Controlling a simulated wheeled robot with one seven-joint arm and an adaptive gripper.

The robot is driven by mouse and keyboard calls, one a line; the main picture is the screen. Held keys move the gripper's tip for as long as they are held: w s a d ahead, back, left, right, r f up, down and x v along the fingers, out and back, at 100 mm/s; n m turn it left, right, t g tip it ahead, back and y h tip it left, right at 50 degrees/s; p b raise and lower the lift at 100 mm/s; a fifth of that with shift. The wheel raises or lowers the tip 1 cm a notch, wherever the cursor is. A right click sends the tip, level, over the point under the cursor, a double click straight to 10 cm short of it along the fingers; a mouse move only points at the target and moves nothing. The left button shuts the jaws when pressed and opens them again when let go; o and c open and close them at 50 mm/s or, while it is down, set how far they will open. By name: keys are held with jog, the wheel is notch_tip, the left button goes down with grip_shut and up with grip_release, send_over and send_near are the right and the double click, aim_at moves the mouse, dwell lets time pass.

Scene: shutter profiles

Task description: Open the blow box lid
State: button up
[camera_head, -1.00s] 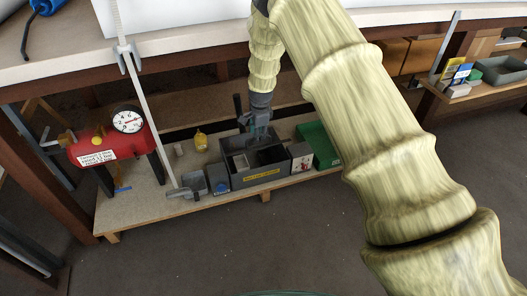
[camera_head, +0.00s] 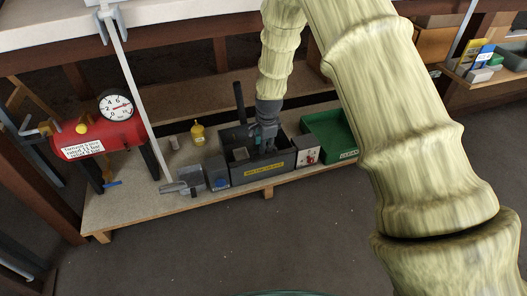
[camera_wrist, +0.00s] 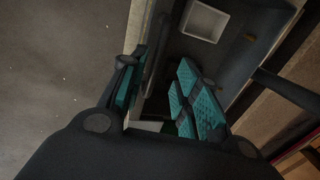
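The blow box is a dark grey box (camera_head: 279,171) with a yellow label on its front, standing on the low wooden shelf. Its top looks open in the head view, and its interior with a small pale tray (camera_wrist: 204,21) shows in the wrist view. A dark upright bar (camera_head: 240,102) stands at its back left. My gripper (camera_head: 266,149) points down into the box near its front side. In the wrist view my gripper (camera_wrist: 160,95) has its teal-padded fingers apart, with what looks like a box wall between them. Contact with the wall cannot be told.
A red air tank (camera_head: 88,140) with a gauge stands left on the shelf. A yellow bottle (camera_head: 198,133), a grey vise-like tool (camera_head: 183,182) and a small blue-fronted box (camera_head: 218,176) are left of the box. A white box (camera_head: 308,152) and a green bin (camera_head: 328,132) are right.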

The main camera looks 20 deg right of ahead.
jog(key=shift+s+f+b, duration=0.25)
jog(key=shift+f+b, duration=0.35)
jog(key=shift+f, duration=0.05)
jog(key=shift+d, duration=0.1)
